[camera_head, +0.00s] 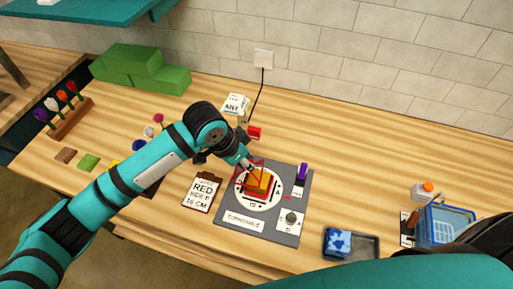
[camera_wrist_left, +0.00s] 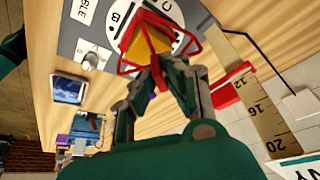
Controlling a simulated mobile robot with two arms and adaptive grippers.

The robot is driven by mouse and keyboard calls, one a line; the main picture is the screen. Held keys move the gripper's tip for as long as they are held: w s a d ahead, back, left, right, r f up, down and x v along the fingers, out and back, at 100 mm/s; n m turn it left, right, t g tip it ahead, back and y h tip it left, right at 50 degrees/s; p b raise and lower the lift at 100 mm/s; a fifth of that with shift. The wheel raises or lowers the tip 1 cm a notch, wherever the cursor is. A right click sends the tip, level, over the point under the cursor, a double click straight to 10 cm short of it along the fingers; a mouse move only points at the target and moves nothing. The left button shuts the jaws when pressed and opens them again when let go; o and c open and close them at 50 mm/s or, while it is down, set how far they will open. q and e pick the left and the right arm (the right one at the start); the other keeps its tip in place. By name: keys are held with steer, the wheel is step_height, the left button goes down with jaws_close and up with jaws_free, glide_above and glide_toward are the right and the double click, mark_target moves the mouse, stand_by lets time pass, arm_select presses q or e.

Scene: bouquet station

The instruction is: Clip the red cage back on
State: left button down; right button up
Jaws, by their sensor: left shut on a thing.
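The red cage (camera_head: 262,163) is a thin red wire frame at the turntable, and it also shows in the wrist view (camera_wrist_left: 185,22). It appears around or just over a yellow-orange block (camera_wrist_left: 146,42); I cannot tell whether it is clipped. In the head view the block (camera_head: 264,181) is yellow on top and red lower down, on a white marked disc (camera_head: 243,203) set in a grey base (camera_head: 292,180). My left gripper (camera_head: 250,167) is shut on the cage's near edge, its fingertips meeting there in the wrist view (camera_wrist_left: 156,72). My right gripper is not in view.
A card reading "RED SIDE B 16 CM" (camera_head: 202,191) lies left of the base. A purple item (camera_head: 302,173) and a knob (camera_head: 291,218) sit on the base. A ruler (camera_wrist_left: 258,110) stands close by. A tray (camera_head: 365,246) and blue basket (camera_head: 446,222) are right.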

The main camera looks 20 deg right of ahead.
arm_select(q)
steer(key=shift+s+d+r+m, duration=0.1)
steer(key=shift+s+d+m, duration=0.1)
steer(key=shift+d, duration=0.35)
steer(key=shift+s+d+r+m, duration=0.1)
steer(key=shift+d+m, duration=0.1)
steer(key=shift+d, duration=0.35)
steer(key=shift+s+d+m, duration=0.15)
steer(key=shift+d+m, duration=0.15)
steer(key=shift+d, duration=0.05)
steer(key=shift+f+g, duration=0.2)
steer(key=shift+g, duration=0.1)
steer(key=shift+f+b, duration=0.55)
steer(key=shift+f, duration=0.05)
steer(key=shift+f+b, duration=0.6)
steer(key=shift+f, duration=0.9)
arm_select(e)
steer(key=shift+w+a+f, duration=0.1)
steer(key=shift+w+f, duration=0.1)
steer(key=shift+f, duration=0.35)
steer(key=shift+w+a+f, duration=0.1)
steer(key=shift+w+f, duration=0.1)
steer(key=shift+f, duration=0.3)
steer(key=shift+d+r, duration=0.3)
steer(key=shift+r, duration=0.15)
